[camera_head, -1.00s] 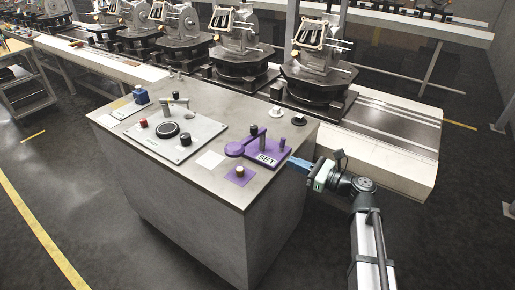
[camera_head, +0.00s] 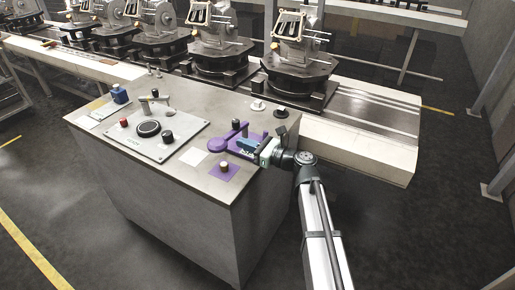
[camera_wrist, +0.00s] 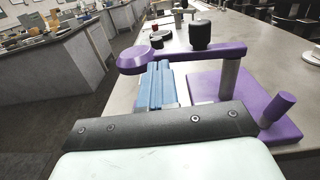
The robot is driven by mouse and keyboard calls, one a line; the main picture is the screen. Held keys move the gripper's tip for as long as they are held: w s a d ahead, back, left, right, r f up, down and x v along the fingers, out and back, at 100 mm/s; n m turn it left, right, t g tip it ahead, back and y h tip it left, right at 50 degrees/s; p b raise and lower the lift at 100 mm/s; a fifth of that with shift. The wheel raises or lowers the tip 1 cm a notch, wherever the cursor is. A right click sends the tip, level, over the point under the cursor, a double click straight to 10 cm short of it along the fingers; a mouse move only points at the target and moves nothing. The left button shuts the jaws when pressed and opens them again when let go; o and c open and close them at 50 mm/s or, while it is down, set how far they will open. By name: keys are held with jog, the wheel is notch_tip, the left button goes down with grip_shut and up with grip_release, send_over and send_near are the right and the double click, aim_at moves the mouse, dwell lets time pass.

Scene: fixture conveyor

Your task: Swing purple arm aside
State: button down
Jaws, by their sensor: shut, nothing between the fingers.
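The purple arm (camera_head: 228,137) is a flat bar with a round disc end, on the console's right part. In the wrist view the arm (camera_wrist: 180,55) runs from the disc at left to a grey post (camera_wrist: 229,77) at right, with a black knob (camera_wrist: 200,36) on top. The post rises from a purple base plate (camera_wrist: 220,88), which also bears a short purple peg (camera_wrist: 281,105).
The grey console (camera_head: 178,95) also carries a control panel (camera_head: 150,134) with buttons and a handle, a white square (camera_head: 192,157) and a purple square (camera_head: 222,173) with a knob. Behind it runs a conveyor (camera_head: 340,140) with several machine fixtures.

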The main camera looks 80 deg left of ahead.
jog(key=shift+x, duration=0.95)
jog(key=shift+s, duration=0.2)
